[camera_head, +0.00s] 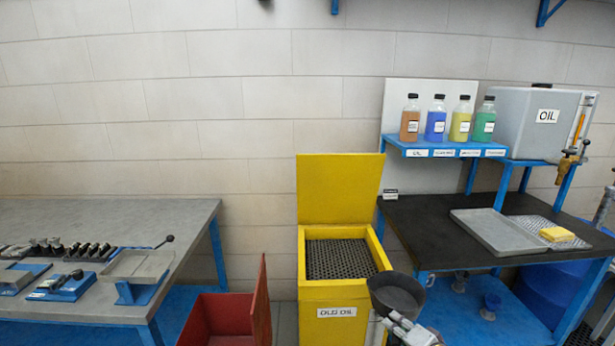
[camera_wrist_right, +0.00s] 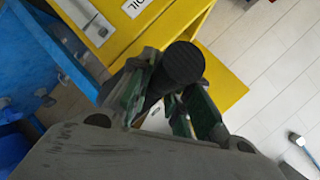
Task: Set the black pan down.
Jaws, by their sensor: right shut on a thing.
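The black pan (camera_head: 397,296) is a small round dark vessel at the lower middle of the head view, in front of the right side of the yellow bin (camera_head: 335,322). My right gripper (camera_head: 403,322) is just below it, shut on it. In the right wrist view my right gripper (camera_wrist_right: 165,108) has its two green-lined fingers around the dark body of the pan (camera_wrist_right: 184,62), whose round end points away from my wrist. The pan is held in the air. My left gripper is not in view.
The yellow bin has a raised lid (camera_head: 338,188) and a dark grate (camera_head: 345,259). A black-topped blue bench (camera_head: 430,235) at the right bears a grey tray (camera_head: 495,232) and a yellow sponge (camera_head: 557,235); its front left top is clear. A red bin (camera_head: 215,322) stands left.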

